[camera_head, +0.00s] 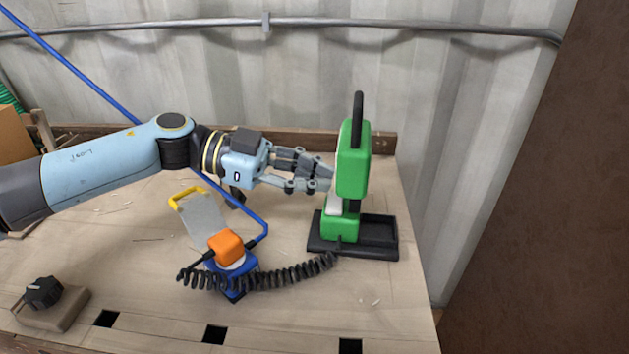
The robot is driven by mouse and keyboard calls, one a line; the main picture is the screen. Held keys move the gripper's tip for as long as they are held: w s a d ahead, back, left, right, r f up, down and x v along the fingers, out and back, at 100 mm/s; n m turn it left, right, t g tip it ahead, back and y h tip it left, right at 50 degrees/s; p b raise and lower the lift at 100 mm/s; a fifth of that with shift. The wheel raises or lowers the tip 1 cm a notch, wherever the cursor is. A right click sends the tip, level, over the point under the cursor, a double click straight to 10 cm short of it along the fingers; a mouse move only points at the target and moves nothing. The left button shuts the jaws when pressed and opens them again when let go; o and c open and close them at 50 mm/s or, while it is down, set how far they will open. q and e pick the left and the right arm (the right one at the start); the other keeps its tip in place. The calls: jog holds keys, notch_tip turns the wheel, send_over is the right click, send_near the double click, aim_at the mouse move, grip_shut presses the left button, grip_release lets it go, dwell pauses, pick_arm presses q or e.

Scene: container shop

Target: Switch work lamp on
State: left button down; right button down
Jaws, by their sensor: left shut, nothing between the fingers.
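No thing in view is clearly marked as the work lamp. A green upright device (353,160) with a black top handle stands on a black tray-like base (382,232) at the right of the bench. My left gripper (328,178) is shut and empty, with its fingertips at the left side of the green body; I cannot tell whether they touch it. A tilted grey panel with a yellow handle (203,214) stands left of it, beside an orange block (226,246) on a blue base (238,270). No lit light shows on either. My right gripper is not in view.
A black coiled cord (285,277) runs between the blue base and the green device. A black knob on a wooden block (43,293) sits at the front left. Square holes line the bench's front edge. A corrugated wall (450,100) closes the back.

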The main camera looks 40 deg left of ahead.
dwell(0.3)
pick_arm(q)
jog(key=shift+w+a+f+n+p, duration=0.15)
jog(key=shift+w+f+n+p, duration=0.05)
jog(key=shift+n+p, duration=0.2)
jog(key=shift+w+a+n+g+p, duration=0.15)
jog(key=shift+w+n+g+p, duration=0.3)
jog(key=shift+n+p, duration=0.55)
jog(key=shift+s+f, duration=0.15)
jog(key=shift+f, duration=0.25)
jog(key=shift+h, duration=0.3)
jog(key=shift+p, duration=0.3)
